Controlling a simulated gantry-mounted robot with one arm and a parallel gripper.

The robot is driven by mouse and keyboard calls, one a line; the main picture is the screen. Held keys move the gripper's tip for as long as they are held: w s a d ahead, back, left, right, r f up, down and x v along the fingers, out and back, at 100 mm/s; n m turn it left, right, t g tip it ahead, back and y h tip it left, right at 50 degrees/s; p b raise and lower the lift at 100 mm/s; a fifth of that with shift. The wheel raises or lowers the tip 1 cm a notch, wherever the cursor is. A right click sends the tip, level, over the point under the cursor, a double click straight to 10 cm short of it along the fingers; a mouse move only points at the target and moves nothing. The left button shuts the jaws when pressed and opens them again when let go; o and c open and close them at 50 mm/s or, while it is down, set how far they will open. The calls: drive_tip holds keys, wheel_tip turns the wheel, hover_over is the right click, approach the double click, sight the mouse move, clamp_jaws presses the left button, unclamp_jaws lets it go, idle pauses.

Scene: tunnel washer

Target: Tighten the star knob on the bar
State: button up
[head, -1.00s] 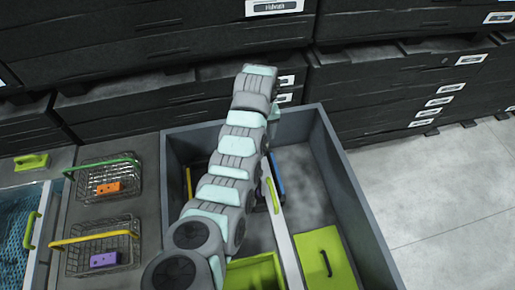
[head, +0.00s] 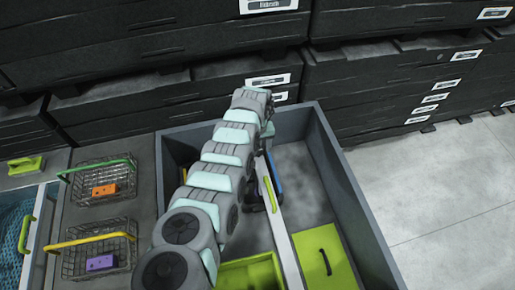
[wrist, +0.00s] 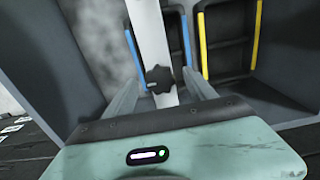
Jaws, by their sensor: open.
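The black star knob (wrist: 159,79) sits on the white bar (wrist: 149,38) in the wrist view. The bar also shows in the head view (head: 284,240), running lengthwise through the grey bin. My gripper (wrist: 162,80) is open, with one finger on each side of the knob and bar. I cannot tell whether the fingers touch the knob. In the head view my arm hides the knob and the gripper's fingertips.
The grey bin (head: 343,168) surrounds the bar with high walls. A green lid (head: 322,262) and a green tray (head: 245,274) lie near its front. Black dividers with blue and yellow edges (wrist: 258,35) stand beside the bar. Wire baskets (head: 103,185) are on the left.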

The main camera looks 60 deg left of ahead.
drive_tip(key=shift+c, duration=0.4)
drive_tip(key=c, duration=1.3)
